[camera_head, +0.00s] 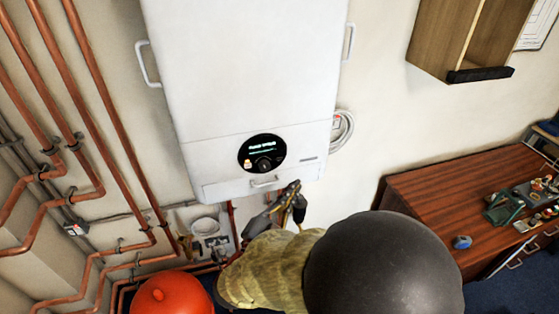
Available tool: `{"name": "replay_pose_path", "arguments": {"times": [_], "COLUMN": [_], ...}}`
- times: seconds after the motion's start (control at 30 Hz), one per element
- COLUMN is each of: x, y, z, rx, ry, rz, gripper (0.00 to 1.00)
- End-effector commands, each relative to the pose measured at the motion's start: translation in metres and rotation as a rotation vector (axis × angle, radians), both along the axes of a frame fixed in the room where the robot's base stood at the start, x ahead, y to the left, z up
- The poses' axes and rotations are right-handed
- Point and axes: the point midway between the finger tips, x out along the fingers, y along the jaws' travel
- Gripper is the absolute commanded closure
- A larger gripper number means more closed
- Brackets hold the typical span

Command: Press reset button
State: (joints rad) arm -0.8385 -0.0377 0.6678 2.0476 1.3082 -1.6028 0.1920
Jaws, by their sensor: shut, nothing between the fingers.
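A white wall-mounted boiler (250,80) fills the upper middle of the head view. A round black control panel (262,153) sits low on its front, with a small lit display, a dark central knob and a small pale-orange spot (247,163) at its lower left. I cannot tell for sure which of these is the reset button. My gripper (294,187) is shut and empty. In the picture it is just below and right of the panel, near the boiler's lower edge, and does not cover the panel. Whether it touches the boiler is unclear.
Copper pipes (98,95) run down the left wall. A red rounded vessel (172,294) stands at the bottom left. Valves and pipes lie under the boiler. A wooden bench (440,195) with small parts is at the right, below a wall shelf (440,40).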

Motion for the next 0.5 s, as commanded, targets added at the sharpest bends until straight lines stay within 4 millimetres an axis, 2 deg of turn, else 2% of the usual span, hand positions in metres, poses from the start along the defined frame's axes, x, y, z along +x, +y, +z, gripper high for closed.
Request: {"name": "replay_pose_path", "arguments": {"times": [0.17,0.5], "x": [0.013,0.056], "y": [0.004,0.016], "z": [0.0,0.0], "rx": [0.0,0.0], "ry": [0.002,0.002], "rz": [0.0,0.0], "gripper": [1.0,1.0]}}
